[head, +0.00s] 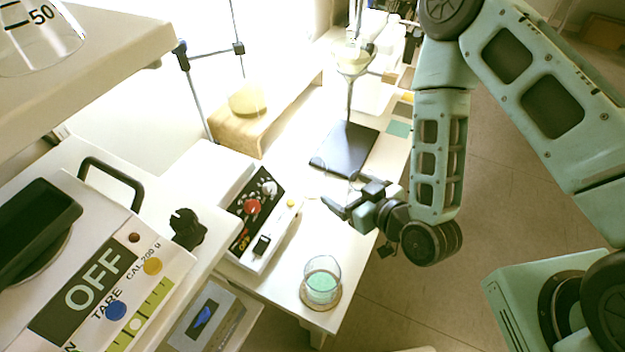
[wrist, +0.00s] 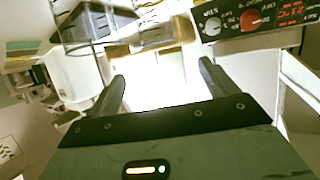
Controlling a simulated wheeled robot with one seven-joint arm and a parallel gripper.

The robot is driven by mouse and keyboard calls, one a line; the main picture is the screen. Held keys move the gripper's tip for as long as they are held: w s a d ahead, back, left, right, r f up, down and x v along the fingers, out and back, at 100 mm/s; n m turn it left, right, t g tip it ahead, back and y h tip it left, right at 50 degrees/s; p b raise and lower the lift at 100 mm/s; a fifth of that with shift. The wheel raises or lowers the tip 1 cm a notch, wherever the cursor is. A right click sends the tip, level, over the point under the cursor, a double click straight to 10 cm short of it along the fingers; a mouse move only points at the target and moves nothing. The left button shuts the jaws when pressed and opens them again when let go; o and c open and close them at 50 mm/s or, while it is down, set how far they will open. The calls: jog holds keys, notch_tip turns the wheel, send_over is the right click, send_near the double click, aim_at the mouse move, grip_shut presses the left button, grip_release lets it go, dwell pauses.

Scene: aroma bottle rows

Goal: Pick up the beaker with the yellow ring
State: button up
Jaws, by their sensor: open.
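A small glass beaker (head: 322,272) with pale green contents stands upright at the near end of the white table, on a round tan base or ring. I cannot tell whether this tan round is the yellow ring. A large clear glass vessel (head: 40,45) marked 50 stands on a shelf at the upper left, cut off by the frame; no yellow ring shows on it. My gripper (head: 343,196) is above the table, beyond the small beaker and apart from it. In the wrist view my gripper (wrist: 162,75) has its fingers spread with nothing between them.
A hotplate-like device (head: 262,215) with knobs stands left of my gripper; its panel also shows in the wrist view (wrist: 255,20). A dark stand base (head: 345,148) carries a funnel (head: 353,60). A scale (head: 105,275) sits at the left. The table's right edge (head: 362,265) is near.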

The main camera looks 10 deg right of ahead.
jog(key=b, duration=0.8)
send_near(306, 163)
jog(key=shift+x, duration=4.35)
jog(key=c, duration=1.1)
